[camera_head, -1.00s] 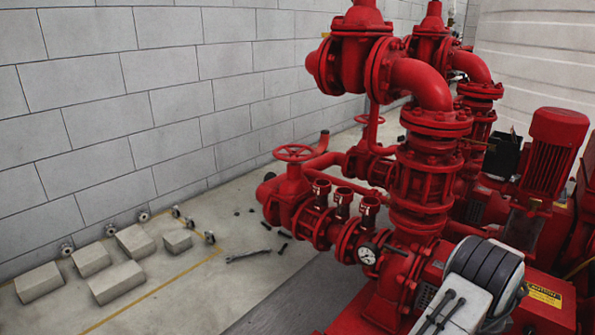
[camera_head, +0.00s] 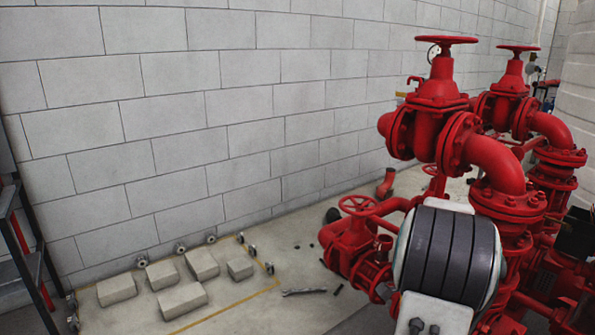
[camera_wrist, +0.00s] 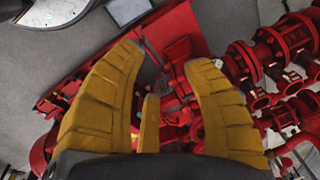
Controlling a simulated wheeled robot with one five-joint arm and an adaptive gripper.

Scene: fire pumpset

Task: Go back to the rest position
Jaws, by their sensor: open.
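My gripper (camera_wrist: 160,98) shows in the wrist view with its yellow ribbed fingers spread apart and nothing between them. Beyond the fingers lies red pump equipment (camera_wrist: 180,60), with red pipework and valves (camera_wrist: 285,55) to the right. In the head view a grey and black part of my arm covers the lower right. My gripper itself is not seen in that view. The red pump pipes (camera_head: 497,165) with handwheel valves stand behind and beside my arm.
Several concrete blocks (camera_head: 200,262) lie on the floor at lower left, near a wrench (camera_head: 304,291). A dark shelf frame (camera_head: 32,255) stands at the left edge. A block wall (camera_head: 230,110) runs behind. Some floor between the blocks and pumps is clear.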

